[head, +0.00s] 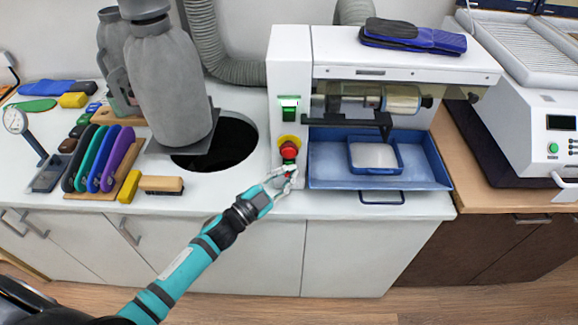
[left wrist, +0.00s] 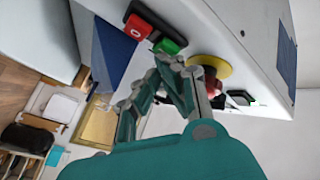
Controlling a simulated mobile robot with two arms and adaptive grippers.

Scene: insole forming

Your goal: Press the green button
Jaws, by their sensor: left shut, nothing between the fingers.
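The green button (left wrist: 168,46) sits beside a red button (left wrist: 136,27) marked O in a black switch box on the machine's white front, in the left wrist view. In the head view the switch box is largely hidden behind my left gripper (head: 287,178). My left gripper is shut and empty. In the left wrist view its fingertips (left wrist: 168,63) are right at the edge of the green button; I cannot tell whether they touch it. My right gripper is not in view.
A red emergency knob (head: 289,149) on a yellow disc is just above the fingers. A green switch (head: 289,107) is higher up. A blue tray (head: 435,172) lies to the right. A dark round hole (head: 232,145) and a brush (head: 161,184) are left on the counter.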

